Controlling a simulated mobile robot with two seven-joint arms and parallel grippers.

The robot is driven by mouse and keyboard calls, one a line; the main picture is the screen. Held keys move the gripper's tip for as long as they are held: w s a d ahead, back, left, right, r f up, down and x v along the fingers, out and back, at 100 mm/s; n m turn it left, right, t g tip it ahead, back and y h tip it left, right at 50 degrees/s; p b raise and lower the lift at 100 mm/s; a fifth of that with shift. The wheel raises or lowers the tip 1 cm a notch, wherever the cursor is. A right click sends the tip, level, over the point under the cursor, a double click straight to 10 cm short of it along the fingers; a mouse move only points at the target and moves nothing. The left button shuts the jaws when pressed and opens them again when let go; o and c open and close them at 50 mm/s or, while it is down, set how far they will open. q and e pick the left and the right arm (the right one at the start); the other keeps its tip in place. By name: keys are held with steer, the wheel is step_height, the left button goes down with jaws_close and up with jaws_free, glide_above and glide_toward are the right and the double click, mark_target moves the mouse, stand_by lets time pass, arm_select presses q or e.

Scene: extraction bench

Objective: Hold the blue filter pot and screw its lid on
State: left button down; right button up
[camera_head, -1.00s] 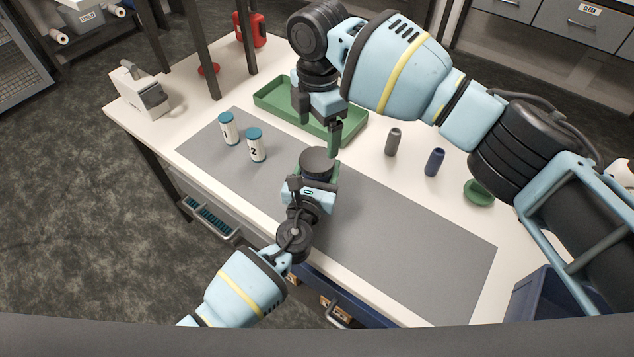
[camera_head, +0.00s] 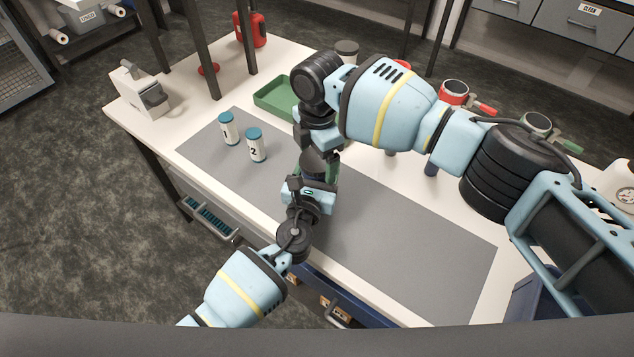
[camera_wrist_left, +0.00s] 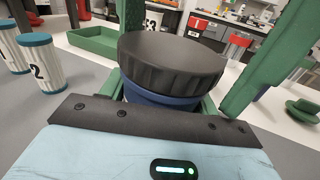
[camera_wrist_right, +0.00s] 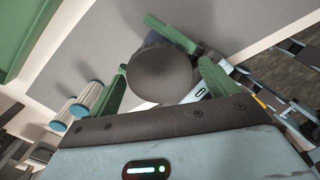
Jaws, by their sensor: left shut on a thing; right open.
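The blue filter pot (camera_wrist_left: 165,98) stands upright in my left gripper (camera_head: 316,180), which is shut on it above the grey mat. The black ribbed lid (camera_wrist_left: 172,62) sits on top of the pot, level, with a blue band showing below it. How far it is threaded I cannot tell. My right gripper (camera_head: 322,158) points down over the pot, open. In the right wrist view its green fingers stand on either side of the round lid (camera_wrist_right: 163,76), with gaps beside it. In the head view the right hand partly covers the lid (camera_head: 314,164).
Two white bottles with blue caps, 1 (camera_head: 229,128) and 2 (camera_head: 256,145), stand left on the grey mat (camera_head: 410,235). A green tray (camera_head: 272,98) lies behind. Red-handled (camera_head: 454,92) and green-handled (camera_head: 537,124) items stand behind my right arm. The mat's right part is clear.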

steer(key=c, duration=1)
steer(key=shift+m, duration=1.7)
steer(key=o, duration=1.1)
steer(key=shift+r, duration=2.2)
steer(key=shift+c, duration=0.5)
